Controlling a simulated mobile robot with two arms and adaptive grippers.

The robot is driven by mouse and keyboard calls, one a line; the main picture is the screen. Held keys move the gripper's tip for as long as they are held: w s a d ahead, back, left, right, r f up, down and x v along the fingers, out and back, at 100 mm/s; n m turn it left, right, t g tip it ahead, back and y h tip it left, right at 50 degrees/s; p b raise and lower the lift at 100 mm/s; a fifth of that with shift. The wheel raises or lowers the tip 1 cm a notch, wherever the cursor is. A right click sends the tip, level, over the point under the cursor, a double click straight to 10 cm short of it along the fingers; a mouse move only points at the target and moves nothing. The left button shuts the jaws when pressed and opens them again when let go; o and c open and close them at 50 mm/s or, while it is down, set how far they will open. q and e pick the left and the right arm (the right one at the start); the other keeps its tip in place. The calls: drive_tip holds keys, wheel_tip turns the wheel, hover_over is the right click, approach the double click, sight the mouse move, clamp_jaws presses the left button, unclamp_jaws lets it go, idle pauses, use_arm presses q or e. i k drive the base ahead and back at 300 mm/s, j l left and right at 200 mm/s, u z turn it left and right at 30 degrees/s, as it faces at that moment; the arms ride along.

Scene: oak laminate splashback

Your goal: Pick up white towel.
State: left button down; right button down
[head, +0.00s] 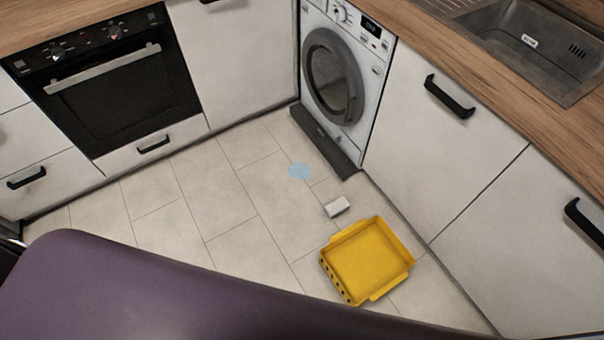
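A small white block-shaped item (337,207) lies on the tiled floor, just behind the yellow basket. It could be the folded white towel, but it is too small to tell. No other white cloth shows. Neither of my grippers is in the head view.
An open yellow basket (370,260) stands on the floor near the right cabinets (440,150). A flat light-blue disc (299,171) lies on the tiles before the washing machine (336,75). An oven (120,90) is at left; a sink (530,45) is upper right. The left-middle floor (200,205) is clear.

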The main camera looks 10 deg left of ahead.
sight(333, 209)
drive_tip(key=z, duration=0.85)
drive_tip(key=i+j+z, duration=0.1)
drive_tip(key=j+z, duration=1.15)
drive_tip(key=j, duration=0.15)
drive_tip(key=j+z, duration=0.45)
drive_tip(key=k, duration=0.05)
